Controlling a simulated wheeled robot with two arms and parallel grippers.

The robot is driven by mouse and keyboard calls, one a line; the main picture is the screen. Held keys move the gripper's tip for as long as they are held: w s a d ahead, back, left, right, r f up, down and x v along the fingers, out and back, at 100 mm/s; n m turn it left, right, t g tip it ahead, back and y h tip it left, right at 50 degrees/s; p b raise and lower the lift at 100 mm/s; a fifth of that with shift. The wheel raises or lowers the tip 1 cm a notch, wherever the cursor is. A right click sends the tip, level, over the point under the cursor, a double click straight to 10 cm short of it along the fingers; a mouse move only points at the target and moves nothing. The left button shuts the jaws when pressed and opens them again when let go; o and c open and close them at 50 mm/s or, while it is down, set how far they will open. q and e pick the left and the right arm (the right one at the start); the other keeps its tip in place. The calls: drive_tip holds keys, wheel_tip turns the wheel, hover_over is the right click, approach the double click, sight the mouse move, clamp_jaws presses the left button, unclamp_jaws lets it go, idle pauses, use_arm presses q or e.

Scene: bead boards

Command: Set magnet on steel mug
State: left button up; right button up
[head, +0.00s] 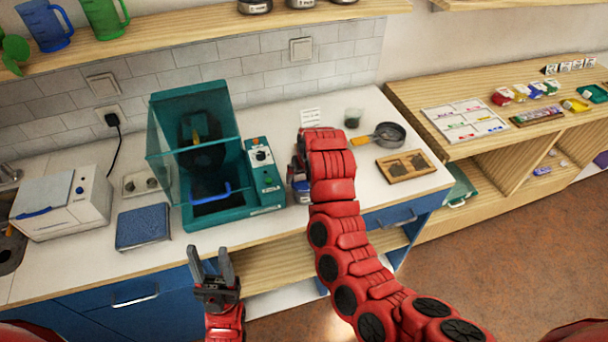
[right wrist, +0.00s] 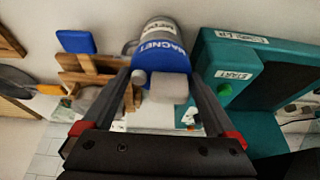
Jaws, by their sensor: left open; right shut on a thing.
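In the right wrist view, a blue magnet (right wrist: 165,56) with the word MAGNET and a pale block on its near side sits between the fingers of my right gripper (right wrist: 158,84), which is shut on it. A grey steel mug (right wrist: 158,27) with a label and a side handle is right behind the magnet; I cannot tell if they touch. In the head view, my right gripper (head: 299,168) is over the counter beside the teal machine, largely hidden by my red arm. My left gripper (head: 210,258) is open and empty in front of the counter edge.
The teal machine (head: 264,177) with a clear hood stands close left of my right gripper. A pan (head: 390,134), a wooden tray (head: 425,163) and a dark cup (head: 352,118) lie to the right. A blue pad (head: 143,227) and white box (head: 85,207) are on the left.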

drive_tip(key=shift+f+b, duration=0.5)
drive_tip(key=shift+b, duration=0.3)
idle(1.3)
drive_tip(key=o, duration=1.2)
drive_tip(key=shift+o, duration=0.2)
drive_tip(key=shift+s+d+r, duration=0.1)
drive_tip(key=shift+r, duration=0.4)
drive_tip(key=v, duration=0.5)
drive_tip(key=shift+s+r+b, duration=0.1)
drive_tip(key=shift+r+b, duration=0.15)
drive_tip(key=shift+b, duration=0.15)
drive_tip(key=p+v, duration=0.7)
drive_tip(key=v, duration=0.4)
